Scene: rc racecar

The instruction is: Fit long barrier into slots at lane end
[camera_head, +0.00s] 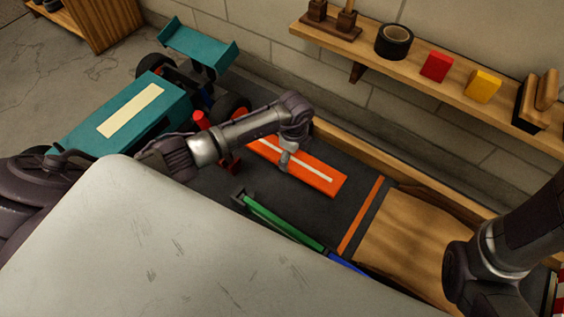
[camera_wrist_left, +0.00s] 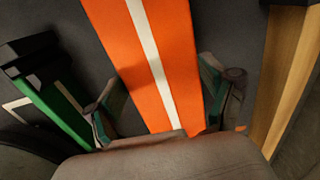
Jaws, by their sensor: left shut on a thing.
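The long orange barrier (camera_head: 318,175) with a white stripe lies over the dark lane (camera_head: 345,205). Its left part is partly hidden by my left arm. My left gripper (camera_head: 285,161) reaches down onto its middle. In the left wrist view the barrier (camera_wrist_left: 155,60) runs between the two fingers of the left gripper (camera_wrist_left: 162,105), which is shut on it. I cannot tell whether the barrier touches the lane. The slots cannot be made out clearly. My right arm shows at the right edge, but its gripper is not in view.
A green strip (camera_head: 285,222) with a black end block (camera_head: 241,197) and a blue strip (camera_head: 345,263) edge the lane's near side. A teal racecar (camera_head: 90,125) stands left. A wooden rail (camera_head: 360,150) and block wall run behind. A shelf (camera_head: 425,72) holds tape and blocks.

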